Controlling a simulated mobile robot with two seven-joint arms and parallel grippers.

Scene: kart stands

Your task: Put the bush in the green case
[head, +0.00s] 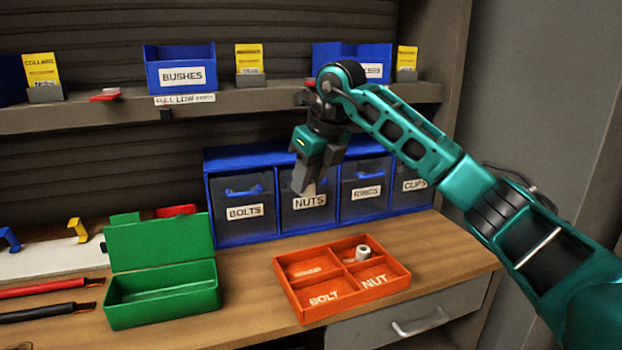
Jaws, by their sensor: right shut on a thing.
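The green case (160,300) stands on the left of the bench with its lid up, and no part shows inside it. My right gripper (304,184) points down in front of the drawer marked NUTS, above the bench. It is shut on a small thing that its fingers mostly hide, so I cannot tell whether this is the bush. A short pale cylinder (362,253) stands in the back right compartment of the orange tray; it may be a bush, but I cannot be sure. My left gripper is not in view.
The orange tray (318,310) lies right of the case, with bare wood between them. Blue drawers (240,235) line the back. A blue bin marked BUSHES (180,56) sits on the shelf above.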

